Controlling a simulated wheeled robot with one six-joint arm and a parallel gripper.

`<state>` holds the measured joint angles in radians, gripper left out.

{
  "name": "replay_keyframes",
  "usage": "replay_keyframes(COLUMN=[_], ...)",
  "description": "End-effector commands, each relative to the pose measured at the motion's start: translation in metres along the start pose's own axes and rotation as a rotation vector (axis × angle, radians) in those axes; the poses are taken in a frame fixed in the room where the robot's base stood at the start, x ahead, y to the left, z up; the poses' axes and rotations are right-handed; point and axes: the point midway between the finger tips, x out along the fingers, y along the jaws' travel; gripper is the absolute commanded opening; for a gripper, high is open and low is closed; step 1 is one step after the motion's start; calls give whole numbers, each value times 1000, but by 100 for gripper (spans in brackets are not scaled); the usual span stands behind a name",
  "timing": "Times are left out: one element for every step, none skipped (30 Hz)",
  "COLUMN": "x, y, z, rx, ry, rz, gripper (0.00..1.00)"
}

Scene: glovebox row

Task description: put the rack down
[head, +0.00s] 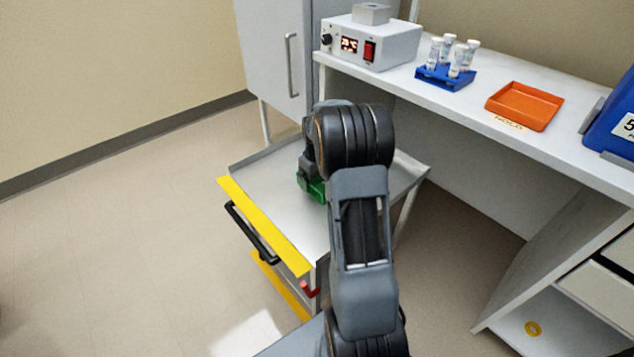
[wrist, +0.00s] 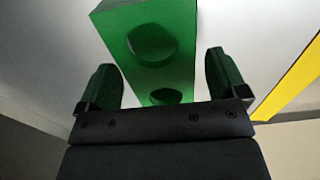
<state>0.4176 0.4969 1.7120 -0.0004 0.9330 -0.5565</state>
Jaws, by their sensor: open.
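A green rack (wrist: 178,65) with round holes fills the upper middle of the wrist view. It rests on or just above the grey metal top of a cart (head: 285,215); the exact contact is hidden. In the head view only a small green part of the rack (head: 318,193) shows, below my wrist. My gripper (wrist: 160,78) is open. Its two fingers stand on either side of the rack's near end, with a visible gap on each side. In the head view my arm hides much of the rack and the fingertips.
The cart has a yellow front strip (head: 262,225) and a black handle (head: 250,232). A white bench (head: 570,160) beside it holds a blue rack with several vials (head: 445,76), an orange tray (head: 524,105) and a box with a display (head: 370,42). The cart top left of my gripper is clear.

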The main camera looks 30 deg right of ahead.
Motion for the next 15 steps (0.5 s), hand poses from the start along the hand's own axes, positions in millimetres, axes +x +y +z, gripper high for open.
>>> replay_keyframes(x=[-15,-21,-29,-35,-41,-48,-54,-58,-65,-69,-73,-78,-81,-84,-87], y=[0,0,0,0,0,0,0,0,0,0,0,0,0,0,0], z=[-1,-1,-1,-1,0,0,0,-1,-1,0,0,0,0,0,0], rx=[0,0,0,0,0,0,0,0,0,0,0,0,0,0,0], ry=[5,4,4,3,4,4,3,3,3,3,3,3,2,1,2], rz=[3,3,3,2,2,2,2,2,2,2,2,2,1,1,1], gripper=[91,91,91,91,91,91,91,91,91,91,91,91,91,91,91])
